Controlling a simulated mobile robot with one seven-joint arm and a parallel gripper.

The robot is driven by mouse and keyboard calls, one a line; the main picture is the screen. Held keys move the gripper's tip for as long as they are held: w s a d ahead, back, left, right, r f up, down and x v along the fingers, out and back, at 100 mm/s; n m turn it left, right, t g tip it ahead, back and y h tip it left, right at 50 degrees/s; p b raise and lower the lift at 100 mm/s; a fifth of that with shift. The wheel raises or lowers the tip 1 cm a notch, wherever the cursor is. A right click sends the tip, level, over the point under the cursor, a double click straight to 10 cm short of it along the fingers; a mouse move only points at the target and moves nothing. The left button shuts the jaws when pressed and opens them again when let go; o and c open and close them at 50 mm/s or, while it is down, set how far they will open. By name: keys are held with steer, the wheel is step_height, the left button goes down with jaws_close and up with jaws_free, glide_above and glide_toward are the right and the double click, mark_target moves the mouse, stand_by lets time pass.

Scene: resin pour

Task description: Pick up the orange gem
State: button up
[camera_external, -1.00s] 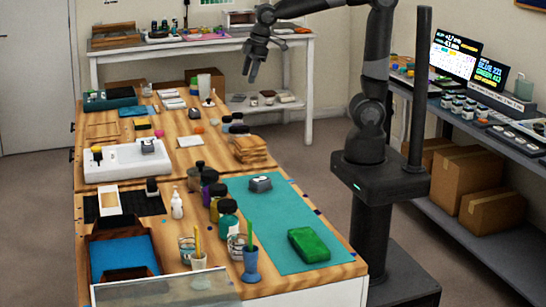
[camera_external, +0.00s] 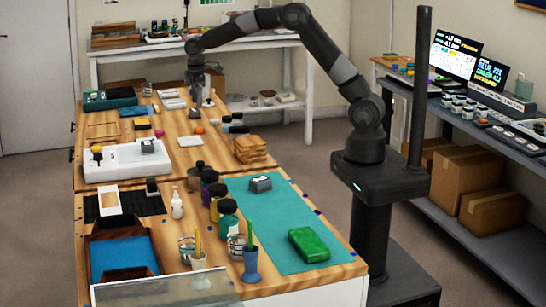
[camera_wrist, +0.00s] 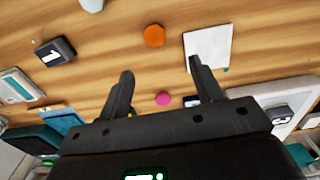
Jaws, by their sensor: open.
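The orange gem (camera_wrist: 154,36) is a small round piece lying on the wooden table, at the upper middle of the wrist view. In the outside view it appears as a tiny orange spot (camera_external: 214,121) on the far part of the table. My gripper (camera_wrist: 161,70) is open and empty, with its two fingers apart and pointing down over the table. In the wrist view the gem lies beyond the fingertips, between their lines. In the outside view my gripper (camera_external: 199,102) hangs just behind the gem.
A pink piece (camera_wrist: 163,99) lies between the fingers in the wrist view. A white sheet (camera_wrist: 208,50) is right of the gem, and a dark block marked 1 (camera_wrist: 55,52) is left. A white tray (camera_external: 125,162) and stacked wooden pieces (camera_external: 252,150) stand nearer.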

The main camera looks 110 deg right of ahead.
glide_above(199, 128)
steer(key=f, duration=0.6)
steer(key=shift+w+a, duration=0.2)
steer(key=f, duration=0.5)
steer(key=shift+s+d+f, duration=0.1)
steer(key=shift+s+d, duration=0.05)
steer(key=shift+s, duration=0.1)
steer(key=c, duration=1.1)
